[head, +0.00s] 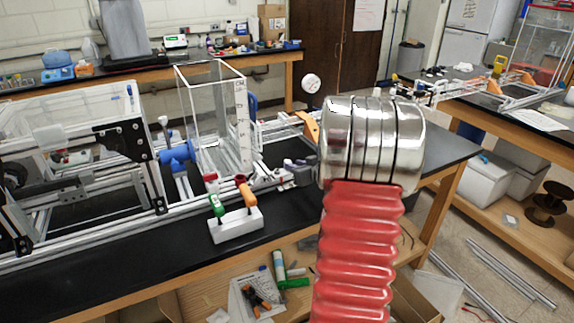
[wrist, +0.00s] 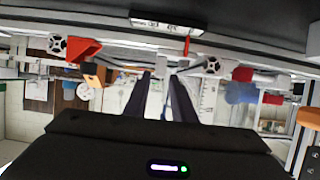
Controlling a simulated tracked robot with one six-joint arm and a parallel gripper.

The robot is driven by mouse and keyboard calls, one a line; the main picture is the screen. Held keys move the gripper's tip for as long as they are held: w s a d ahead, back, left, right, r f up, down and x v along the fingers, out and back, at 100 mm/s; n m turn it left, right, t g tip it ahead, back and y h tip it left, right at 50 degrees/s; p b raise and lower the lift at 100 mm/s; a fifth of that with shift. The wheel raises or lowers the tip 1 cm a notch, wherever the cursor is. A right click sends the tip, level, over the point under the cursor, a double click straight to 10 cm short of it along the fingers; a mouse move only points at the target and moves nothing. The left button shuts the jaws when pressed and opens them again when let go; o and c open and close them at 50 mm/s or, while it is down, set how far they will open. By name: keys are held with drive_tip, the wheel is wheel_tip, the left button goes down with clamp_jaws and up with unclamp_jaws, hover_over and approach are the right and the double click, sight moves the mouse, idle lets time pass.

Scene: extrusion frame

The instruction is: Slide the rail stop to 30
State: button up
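In the head view an aluminium rail (head: 180,212) runs along the front of the frame on the black bench. Small grey and white fittings (head: 290,174) sit on it just left of my arm; I cannot tell which is the rail stop. In the wrist view my gripper (wrist: 163,78) has two dark fingers standing apart, pointing toward the rail. A pale block (wrist: 156,68) shows at the gap between the fingertips; contact cannot be made out. Beyond it are a red pointer (wrist: 187,46) and a white scale plate (wrist: 167,24), its numbers unreadable. The head view does not show my gripper.
A clear box (head: 215,115) with a scale stands behind the rail. A white holder (head: 236,225) with green and orange handles stands in front of it. In the wrist view a red bracket (wrist: 84,49) is to the left and a blue fitting (wrist: 240,93) to the right.

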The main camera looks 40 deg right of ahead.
drive_tip(key=x, duration=0.6)
drive_tip(key=shift+w+f, duration=0.1)
drive_tip(key=shift+w, duration=0.1)
drive_tip(key=shift+c, duration=0.2)
clamp_jaws()
